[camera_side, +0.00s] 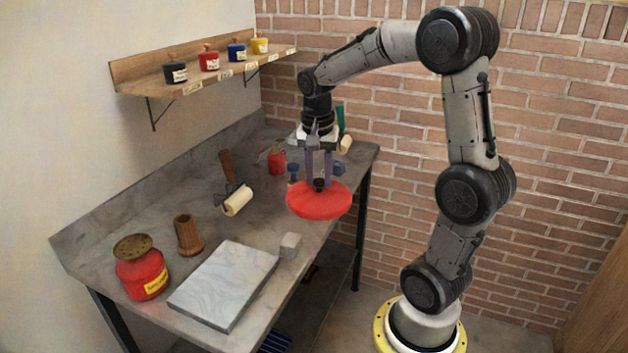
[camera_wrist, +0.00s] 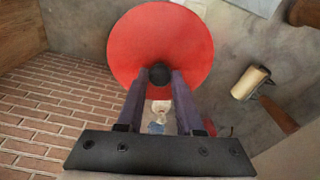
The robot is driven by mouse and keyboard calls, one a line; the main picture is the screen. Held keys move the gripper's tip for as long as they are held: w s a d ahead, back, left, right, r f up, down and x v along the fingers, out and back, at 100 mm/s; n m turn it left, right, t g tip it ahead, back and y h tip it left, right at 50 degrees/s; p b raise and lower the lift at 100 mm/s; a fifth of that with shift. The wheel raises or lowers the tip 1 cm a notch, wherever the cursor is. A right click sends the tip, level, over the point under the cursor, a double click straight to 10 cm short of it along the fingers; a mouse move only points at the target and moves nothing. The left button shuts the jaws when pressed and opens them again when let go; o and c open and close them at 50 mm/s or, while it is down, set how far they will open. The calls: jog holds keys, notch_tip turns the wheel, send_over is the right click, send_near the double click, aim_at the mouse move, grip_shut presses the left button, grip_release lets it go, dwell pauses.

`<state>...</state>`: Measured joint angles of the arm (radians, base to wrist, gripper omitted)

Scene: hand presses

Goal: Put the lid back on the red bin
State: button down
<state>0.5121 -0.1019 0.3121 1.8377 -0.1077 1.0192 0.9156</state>
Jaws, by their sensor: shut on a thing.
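The red lid (camera_side: 312,204) is a wide round disc with a dark knob (camera_side: 320,185). My gripper (camera_side: 319,178) is shut on this knob from above, and the lid hangs roughly level near the bench's right edge. In the wrist view the lid (camera_wrist: 160,40) fills the top middle, with its knob (camera_wrist: 160,75) between the fingers of my gripper (camera_wrist: 159,82). No container as wide as the lid can be made out. A small red can (camera_side: 276,161) stands behind on the bench, and a red jar with a brown perforated top (camera_side: 143,275) stands at the front left.
The grey bench (camera_side: 100,236) carries a stone slab (camera_side: 224,284), a grey block (camera_side: 290,245), a wooden cup (camera_side: 188,236) and a roller (camera_side: 237,200). A wall shelf (camera_side: 140,82) holds several small pots. A brick wall stands behind. Something blue (camera_side: 275,343) shows below the bench.

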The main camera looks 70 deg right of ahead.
aim_at(319, 179)
notch_tip(319, 179, up, 3)
jog(key=shift+r, duration=0.2)
jog(key=shift+w+a+r+n, duration=0.2)
jog(key=shift+w+a+n, duration=0.15)
jog(key=shift+w, duration=0.2)
jog(key=w+a+n+t, duration=0.1)
jog(key=w+a+n, duration=0.3)
jog(key=w+a, duration=0.4)
jog(key=w+a+n, duration=0.4)
jog(key=w+a, duration=0.1)
jog(key=a, duration=0.6)
jog(key=a+n+y, duration=0.2)
jog(key=a+n, duration=0.7)
jog(key=a, duration=1.9)
notch_tip(319, 179, down, 43)
jog(key=shift+s+r, duration=0.2)
jog(key=shift+s, duration=0.1)
jog(key=shift+f, duration=0.2)
